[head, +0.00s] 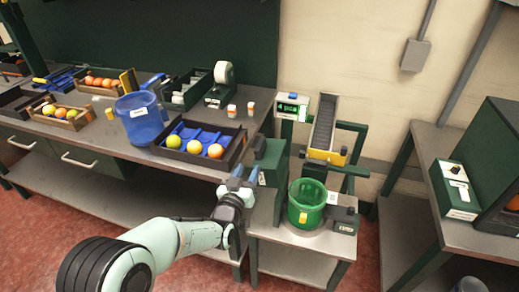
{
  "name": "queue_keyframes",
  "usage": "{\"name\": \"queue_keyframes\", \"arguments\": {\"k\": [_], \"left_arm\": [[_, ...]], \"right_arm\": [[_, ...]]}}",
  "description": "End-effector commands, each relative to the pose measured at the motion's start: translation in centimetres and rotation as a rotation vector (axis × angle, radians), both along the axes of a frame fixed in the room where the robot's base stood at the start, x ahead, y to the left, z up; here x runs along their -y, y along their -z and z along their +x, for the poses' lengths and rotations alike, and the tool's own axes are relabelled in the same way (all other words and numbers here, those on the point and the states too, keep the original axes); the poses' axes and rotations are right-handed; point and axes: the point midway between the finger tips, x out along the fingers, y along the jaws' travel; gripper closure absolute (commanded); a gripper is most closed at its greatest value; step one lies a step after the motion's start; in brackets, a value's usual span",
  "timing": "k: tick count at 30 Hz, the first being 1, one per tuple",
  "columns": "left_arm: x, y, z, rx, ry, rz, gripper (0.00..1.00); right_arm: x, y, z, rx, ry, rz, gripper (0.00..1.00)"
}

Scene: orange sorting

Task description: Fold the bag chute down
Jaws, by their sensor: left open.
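A steep dark grey ramp (324,122), which looks like the bag chute, stands raised above the small metal stand at the centre right. A yellow piece (326,157) crosses its lower end. A green bucket (308,205) stands on the metal stand below it. My left gripper (246,174) is open and empty, with its fingers pointing up and away. It is left of the bucket, in front of a dark green box (270,160), and apart from the ramp; whether it touches the box I cannot tell. My right gripper is out of view.
A long bench at left holds a blue bucket (141,120), a crate with fruit (193,160), fruit trays and a label printer (220,88). A small display (291,106) stands left of the ramp. Another metal table (425,178) is at right, with red floor between.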

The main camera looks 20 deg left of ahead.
Motion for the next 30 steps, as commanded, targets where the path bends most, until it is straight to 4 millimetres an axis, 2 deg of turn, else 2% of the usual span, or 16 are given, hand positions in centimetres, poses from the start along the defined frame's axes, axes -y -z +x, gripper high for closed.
{"name": "queue_keyframes", "arguments": {"k": [9, 15, 21, 30], "left_arm": [[0.2, 0.1, 6.4, -0.002, 0.0, 0.005, 0.55], [0.3, 0.1, 9.5, -0.002, -0.001, 0.003, 0.55], [0.4, 0.1, 11.1, -0.002, 0.0, 0.001, 0.55], [0.4, 0.1, 11.4, -0.002, -0.001, 0.0, 0.55]], "right_arm": [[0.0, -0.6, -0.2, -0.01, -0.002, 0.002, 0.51], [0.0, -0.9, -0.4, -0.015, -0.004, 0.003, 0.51], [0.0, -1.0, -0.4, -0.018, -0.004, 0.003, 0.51], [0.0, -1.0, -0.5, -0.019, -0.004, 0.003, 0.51]]}}
